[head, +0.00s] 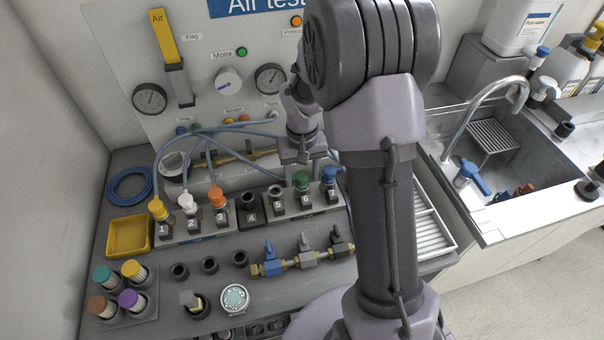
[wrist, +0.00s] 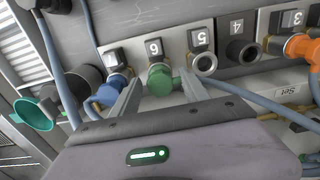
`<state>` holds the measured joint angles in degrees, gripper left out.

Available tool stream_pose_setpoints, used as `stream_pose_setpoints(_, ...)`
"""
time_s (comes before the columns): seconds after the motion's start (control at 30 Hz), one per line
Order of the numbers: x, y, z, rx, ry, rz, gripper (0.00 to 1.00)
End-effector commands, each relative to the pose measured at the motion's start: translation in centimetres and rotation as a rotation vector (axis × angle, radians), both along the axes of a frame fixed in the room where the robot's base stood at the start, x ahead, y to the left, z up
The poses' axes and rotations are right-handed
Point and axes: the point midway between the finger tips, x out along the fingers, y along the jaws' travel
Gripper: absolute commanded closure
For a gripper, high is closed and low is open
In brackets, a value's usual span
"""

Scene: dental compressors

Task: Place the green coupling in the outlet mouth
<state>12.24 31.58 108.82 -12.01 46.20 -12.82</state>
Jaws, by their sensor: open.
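The green coupling (head: 302,181) sits on the outlet numbered 6 in the row on the bench. In the wrist view the green coupling (wrist: 160,83) lies between the two finger tips of my gripper (wrist: 160,92). The fingers are apart, one on each side of it; I cannot tell whether they touch it. In the head view my gripper (head: 303,160) hangs just above and behind it. Outlet mouth 5 (head: 277,194) and outlet mouth 4 (head: 248,200) are empty and dark; both also show in the wrist view, 5 (wrist: 204,63) and 4 (wrist: 242,50).
A blue coupling (head: 329,176) stands close beside the green one on outlet 7. Orange (head: 216,196), white (head: 188,204) and yellow (head: 157,208) couplings with hoses fill outlets 3 to 1. Blue hoses (head: 210,140) cross behind the row. Valves (head: 307,252) lie in front.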

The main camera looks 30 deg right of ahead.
Motion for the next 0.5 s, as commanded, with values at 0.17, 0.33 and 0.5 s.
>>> stream_pose_setpoints(0.17, 0.1, 0.0, 2.4, 0.000, -0.002, 0.000, 0.47)
stream_pose_setpoints(0.33, 0.1, 0.0, 7.6, -0.001, -0.004, 0.000, 0.47)
stream_pose_setpoints(0.5, 0.1, 0.0, 11.6, 0.000, -0.002, -0.001, 0.47)
